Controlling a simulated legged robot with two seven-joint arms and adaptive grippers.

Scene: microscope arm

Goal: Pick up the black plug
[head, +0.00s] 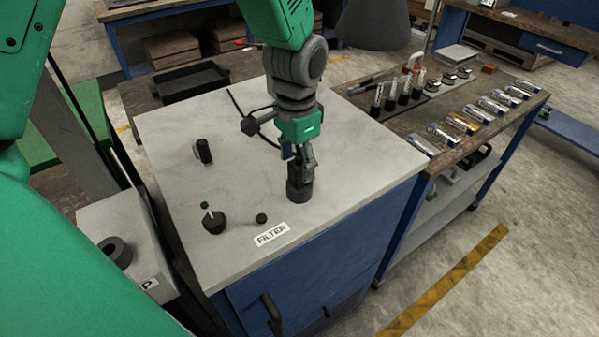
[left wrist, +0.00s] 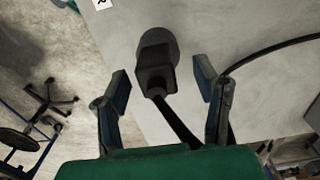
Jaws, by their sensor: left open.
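The black plug (head: 299,190) stands on the light grey cabinet top, just behind the FILTER label (head: 271,234). Its round end and narrower body also show in the left wrist view (left wrist: 157,55), with a black cable leading off towards the gripper. My left gripper (head: 302,158) points down right over the plug and partly hides it in the head view. In the left wrist view the left gripper's two fingers (left wrist: 162,78) are spread, one on each side of the plug, with visible gaps. My right gripper is not in view.
Black knobs (head: 214,222) (head: 203,151) stand on the cabinet top (head: 345,140) to the left. A loose black cable (head: 240,104) lies behind the gripper. A bench at right holds several vials and small cylinders (head: 461,123). The cabinet top's right part is clear.

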